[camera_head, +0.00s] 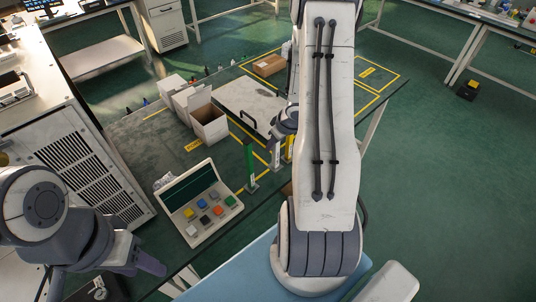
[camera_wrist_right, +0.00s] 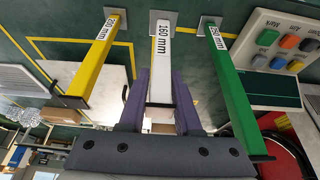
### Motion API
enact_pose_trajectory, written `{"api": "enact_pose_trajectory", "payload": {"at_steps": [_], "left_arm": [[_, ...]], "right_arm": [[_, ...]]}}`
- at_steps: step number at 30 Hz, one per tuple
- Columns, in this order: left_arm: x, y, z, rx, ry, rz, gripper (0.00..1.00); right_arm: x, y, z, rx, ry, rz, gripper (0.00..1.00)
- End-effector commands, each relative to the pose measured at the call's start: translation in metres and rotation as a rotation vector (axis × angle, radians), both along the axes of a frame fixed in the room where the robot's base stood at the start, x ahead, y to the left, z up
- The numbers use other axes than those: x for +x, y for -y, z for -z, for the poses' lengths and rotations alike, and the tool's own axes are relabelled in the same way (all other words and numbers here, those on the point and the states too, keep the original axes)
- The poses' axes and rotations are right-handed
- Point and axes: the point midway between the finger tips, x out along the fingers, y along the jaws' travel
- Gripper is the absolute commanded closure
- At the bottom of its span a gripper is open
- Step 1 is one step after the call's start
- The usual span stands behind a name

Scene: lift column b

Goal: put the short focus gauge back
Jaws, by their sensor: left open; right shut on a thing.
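My right gripper (camera_wrist_right: 160,105) is shut on a white gauge (camera_wrist_right: 162,60) marked 160 mm, the shortest-marked one I can read. The gauge's far end is at a small grey square plate by the dark table; I cannot tell whether it rests there. A yellow gauge (camera_wrist_right: 97,58) and a green gauge (camera_wrist_right: 230,85) marked 250 mm stand on either side of it, apart from the fingers. In the head view the right gripper (camera_head: 278,140) is partly hidden by my arm, beside the green gauge (camera_head: 250,165). My left gripper (camera_head: 138,272) is open and empty at lower left.
A button console (camera_head: 212,212) with coloured buttons stands left of the gauges. Open white boxes (camera_head: 208,122), a pale board with a black handle (camera_head: 248,106) and a brown carton (camera_head: 268,65) lie farther back. A white vented cabinet (camera_head: 90,150) stands at left.

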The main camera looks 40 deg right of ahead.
Motion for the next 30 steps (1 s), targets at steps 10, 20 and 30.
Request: {"api": "enact_pose_trajectory", "payload": {"at_steps": [10,20,30], "left_arm": [[0.0,0.0,0.019,0.0,0.0,0.001,0.5],[0.0,0.0,0.031,0.0,0.0,0.001,0.5],[0.0,0.0,0.033,0.0,0.0,0.001,0.5]], "right_arm": [[0.021,-0.007,0.033,0.001,0.0,-0.001,1.0],[0.022,-0.007,0.051,-0.001,0.002,-0.003,1.0],[0.021,-0.008,0.055,-0.001,0.0,-0.004,0.45]]}}
